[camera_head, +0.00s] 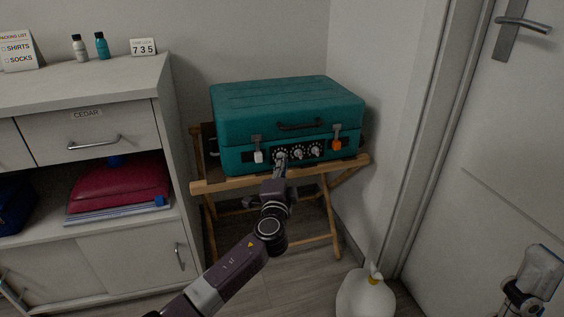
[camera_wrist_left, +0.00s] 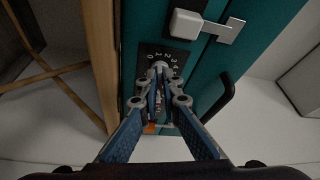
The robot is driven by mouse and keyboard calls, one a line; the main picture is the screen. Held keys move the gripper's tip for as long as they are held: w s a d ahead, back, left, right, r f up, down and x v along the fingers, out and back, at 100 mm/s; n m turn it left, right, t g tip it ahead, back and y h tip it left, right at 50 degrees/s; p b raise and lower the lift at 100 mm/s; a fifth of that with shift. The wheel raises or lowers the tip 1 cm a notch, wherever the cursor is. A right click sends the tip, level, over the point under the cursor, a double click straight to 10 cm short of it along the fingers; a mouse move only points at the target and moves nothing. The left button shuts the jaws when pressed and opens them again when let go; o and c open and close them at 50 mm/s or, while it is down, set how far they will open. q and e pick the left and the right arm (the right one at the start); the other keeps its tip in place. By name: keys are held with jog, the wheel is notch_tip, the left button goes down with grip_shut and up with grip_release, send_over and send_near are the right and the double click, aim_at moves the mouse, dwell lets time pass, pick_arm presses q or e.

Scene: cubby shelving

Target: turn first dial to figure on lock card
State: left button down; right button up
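The teal suitcase (camera_head: 290,105) lies closed on a wooden folding rack. Its front has a dark panel with a row of three dials; the middle dial (camera_head: 298,152) and right dial (camera_head: 316,150) show. My right gripper (camera_head: 528,290) is at the lower right, away from the suitcase.
A white latch (camera_head: 258,156) and an orange latch (camera_head: 336,144) flank the dials, below the carry handle (camera_head: 300,125). The cabinet (camera_head: 95,105) stands left, the door (camera_head: 500,150) right. A white bag or jug (camera_head: 366,297) is on the floor.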

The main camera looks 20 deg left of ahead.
pick_arm(q)
jog(key=c, duration=2.2)
grip_release()
jog(key=shift+o, duration=0.2)
jog(key=shift+s, duration=0.1)
jog(key=v, duration=1.1)
jog(key=shift+s, duration=0.4)
jog(key=shift+d, duration=0.15)
